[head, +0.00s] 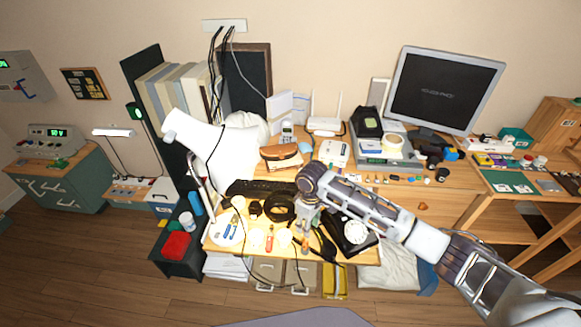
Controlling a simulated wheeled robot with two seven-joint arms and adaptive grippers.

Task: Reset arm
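My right arm comes in from the lower right and reaches over the desk. Its gripper (308,218) points down over the desk's front part, among small items and left of a black dial phone (354,234) with a pale round dial. The arm covers part of this phone. The gripper's fingers are small and partly hidden by the wrist, so I cannot tell whether they are open or shut or hold anything. My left gripper is not in view.
A lit lamp (215,145) stands over the desk's left side. A dark keyboard (258,188) and a black tape-like ring (280,207) lie left of the gripper. A monitor (441,90) stands at the back right. The floor (110,270) at the lower left is clear.

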